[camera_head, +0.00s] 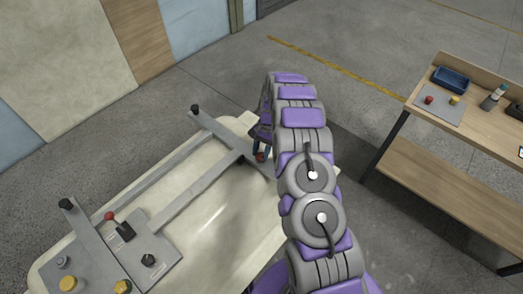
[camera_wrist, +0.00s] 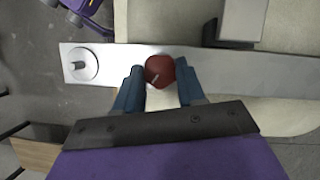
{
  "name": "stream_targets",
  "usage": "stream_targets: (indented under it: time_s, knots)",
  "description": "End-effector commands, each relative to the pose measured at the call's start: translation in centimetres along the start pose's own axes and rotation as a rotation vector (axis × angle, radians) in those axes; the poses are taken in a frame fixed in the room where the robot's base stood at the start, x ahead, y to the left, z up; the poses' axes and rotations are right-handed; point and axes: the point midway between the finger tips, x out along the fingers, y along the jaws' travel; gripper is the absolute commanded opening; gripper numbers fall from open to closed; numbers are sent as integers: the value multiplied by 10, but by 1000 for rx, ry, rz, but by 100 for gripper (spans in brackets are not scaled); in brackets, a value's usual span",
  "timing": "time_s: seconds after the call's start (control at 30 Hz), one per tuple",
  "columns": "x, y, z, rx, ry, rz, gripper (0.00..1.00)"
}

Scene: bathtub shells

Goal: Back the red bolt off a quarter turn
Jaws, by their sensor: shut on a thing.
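The red bolt (camera_wrist: 160,71) sits on a grey metal bar (camera_wrist: 240,73) in the wrist view, with a light line marked on its head. My gripper (camera_wrist: 160,88) has its two blue fingers on either side of the bolt head, shut on it. In the head view my gripper (camera_head: 260,152) is at the right end of the grey frame on the cream shell, partly hidden by my arm. A small bit of the red bolt (camera_head: 260,157) shows there between the fingers.
The cream bathtub shell (camera_head: 215,215) carries the grey frame with black-knobbed posts (camera_head: 68,204). A control panel (camera_head: 150,240) with a red-knobbed lever and yellow knobs is at lower left. A wooden workbench (camera_head: 480,125) with a blue tray (camera_head: 451,79) stands right, across open floor.

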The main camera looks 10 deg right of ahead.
Motion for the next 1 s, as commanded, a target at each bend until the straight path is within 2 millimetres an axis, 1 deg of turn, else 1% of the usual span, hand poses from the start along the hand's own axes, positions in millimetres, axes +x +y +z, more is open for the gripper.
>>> stream_targets:
  time_s: [0.03, 0.2, 0.5, 0.7, 1.0]
  knots:
    - [-3, -3, -1, -43, 6, 13, 9]
    - [-2, -4, -1, -188, 7, 73, 9]
    - [-2, -5, 0, -394, 6, 159, 9]
    - [-2, -6, 1, -480, 6, 195, 9]
    - [-2, -6, 1, -531, 7, 215, 9]
